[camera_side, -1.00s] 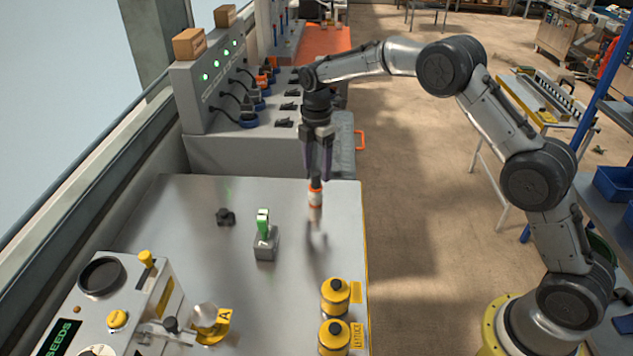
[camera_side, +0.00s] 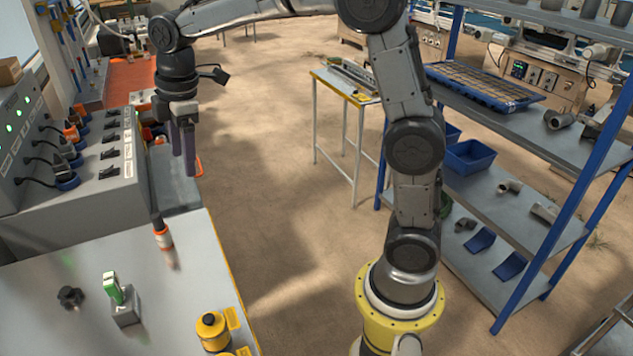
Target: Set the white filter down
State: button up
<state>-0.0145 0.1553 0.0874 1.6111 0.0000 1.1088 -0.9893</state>
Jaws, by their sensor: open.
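A small orange cylinder with a white band and a dark top (camera_side: 162,235) stands on the grey metal table (camera_side: 195,265) near its right edge. I cannot tell whether this is the white filter; no plainly white filter shows. My gripper (camera_side: 185,170) points down, open and empty, above the far right edge of the table. Its fingers are clear of the cylinder, higher and a little to its right in the picture.
A green and white piece in a grey block (camera_side: 122,308) and a small dark part (camera_side: 70,297) sit on the table. A yellow canister (camera_side: 213,330) is at the front right edge. A control panel (camera_side: 85,185) stands behind. Shelving (camera_side: 520,130) is at right.

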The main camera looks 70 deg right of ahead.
jog(key=s+f+m+t, duration=0.1)
jog(key=s+m+t, duration=0.2)
jog(key=s+m, duration=0.8)
jog(key=s, duration=1.5)
jog(key=shift+s+d+f+t, duration=0.15)
jog(key=shift+d+t, duration=0.15)
